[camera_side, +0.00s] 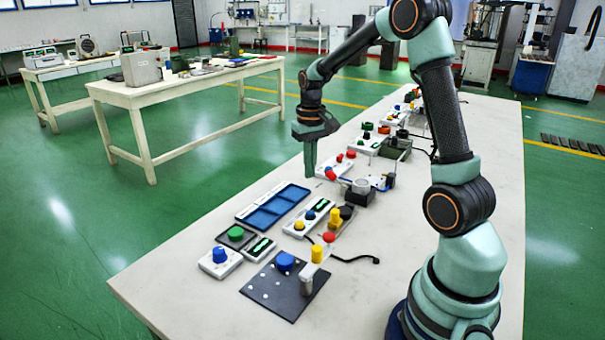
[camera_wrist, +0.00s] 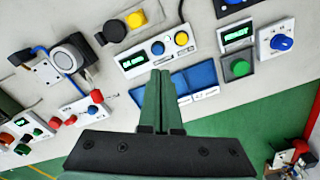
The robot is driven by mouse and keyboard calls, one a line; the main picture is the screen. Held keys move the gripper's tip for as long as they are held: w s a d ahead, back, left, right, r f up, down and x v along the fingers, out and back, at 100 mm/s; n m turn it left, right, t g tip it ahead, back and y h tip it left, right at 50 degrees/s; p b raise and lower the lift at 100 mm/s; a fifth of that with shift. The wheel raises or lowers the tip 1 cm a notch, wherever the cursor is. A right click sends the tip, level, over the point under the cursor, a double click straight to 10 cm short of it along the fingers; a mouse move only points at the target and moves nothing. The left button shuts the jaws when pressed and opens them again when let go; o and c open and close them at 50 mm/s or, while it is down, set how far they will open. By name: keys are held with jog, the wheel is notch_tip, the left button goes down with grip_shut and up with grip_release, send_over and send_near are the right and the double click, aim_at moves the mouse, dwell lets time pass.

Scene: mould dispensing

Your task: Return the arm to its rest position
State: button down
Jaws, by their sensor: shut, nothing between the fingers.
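My arm is raised and bent over the white table (camera_side: 460,260). My gripper (camera_side: 311,174) points straight down above the table's left side, beyond the blue tray (camera_side: 284,207). In the wrist view my gripper (camera_wrist: 159,74) shows its green fingers pressed together, with nothing between them. The blue tray (camera_wrist: 184,80) lies partly behind the fingers there. The gap between the fingertips and the table is hard to judge.
A panel with a display and knobs (camera_side: 309,216) stands beside the tray. A dark plate with a blue knob (camera_side: 285,263) is at the front. A black base with a round grey top (camera_side: 360,192) and several control boxes stand behind. The table's left front is bare.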

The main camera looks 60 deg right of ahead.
jog(key=s+a+r+n+t, duration=0.2)
jog(key=s+a+r, duration=0.3)
jog(key=a, duration=0.4)
jog(key=s+a+r+n+t, duration=0.3)
jog(key=s+a+r, duration=0.2)
jog(key=a, duration=0.5)
jog(key=shift+r+n+t, duration=0.3)
jog(key=shift+n, duration=0.1)
